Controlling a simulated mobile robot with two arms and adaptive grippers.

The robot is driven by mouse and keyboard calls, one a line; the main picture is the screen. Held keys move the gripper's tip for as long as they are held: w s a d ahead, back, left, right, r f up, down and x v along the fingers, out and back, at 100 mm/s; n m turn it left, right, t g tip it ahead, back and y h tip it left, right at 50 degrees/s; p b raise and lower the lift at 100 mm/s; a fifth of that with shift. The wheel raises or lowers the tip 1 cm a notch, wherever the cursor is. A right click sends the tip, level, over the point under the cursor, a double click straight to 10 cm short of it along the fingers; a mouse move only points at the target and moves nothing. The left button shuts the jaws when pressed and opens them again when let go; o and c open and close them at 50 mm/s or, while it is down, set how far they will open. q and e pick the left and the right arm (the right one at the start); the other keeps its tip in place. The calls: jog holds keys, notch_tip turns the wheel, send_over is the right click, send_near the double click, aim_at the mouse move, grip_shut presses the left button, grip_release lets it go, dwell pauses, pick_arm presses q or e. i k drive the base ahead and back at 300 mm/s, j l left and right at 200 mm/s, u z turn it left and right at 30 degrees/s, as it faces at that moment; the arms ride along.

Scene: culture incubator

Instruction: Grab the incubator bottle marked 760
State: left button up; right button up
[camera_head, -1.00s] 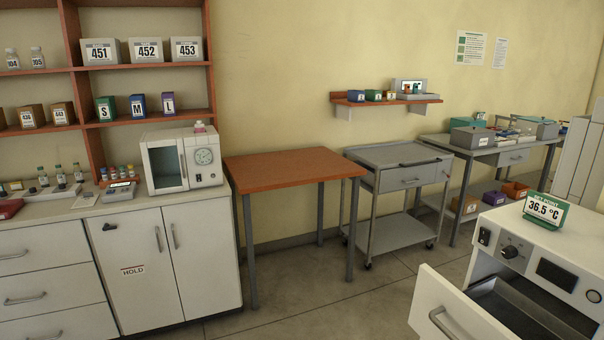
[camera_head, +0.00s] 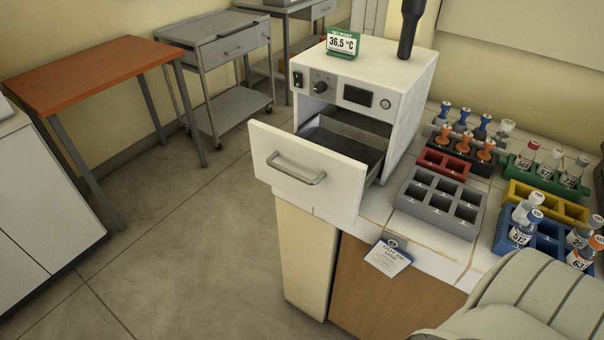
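No bottle that I can read as 760 shows. The incubator (camera_head: 405,85) has a 36.5 °C sign (camera_head: 342,41) on top, and its front drawer (camera_head: 305,180) is pulled out. The part of the drawer inside that I can see is bare. On the counter to the right, labelled bottles stand in a green rack (camera_head: 541,181) and a blue rack (camera_head: 545,246). One bottle (camera_head: 522,231) in the blue rack has a blue-rimmed label. Most labels are too small to read surely. Neither gripper is in view.
A grey rack (camera_head: 438,203) with empty slots and a red rack (camera_head: 441,163) lie beside the incubator. A black rack (camera_head: 462,151) holds orange-topped items. A dark upright object (camera_head: 411,30) stands on the incubator. The floor before the orange table (camera_head: 95,72) is clear.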

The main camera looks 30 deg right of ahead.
aim_at(536, 198)
jog(key=z, duration=2.75)
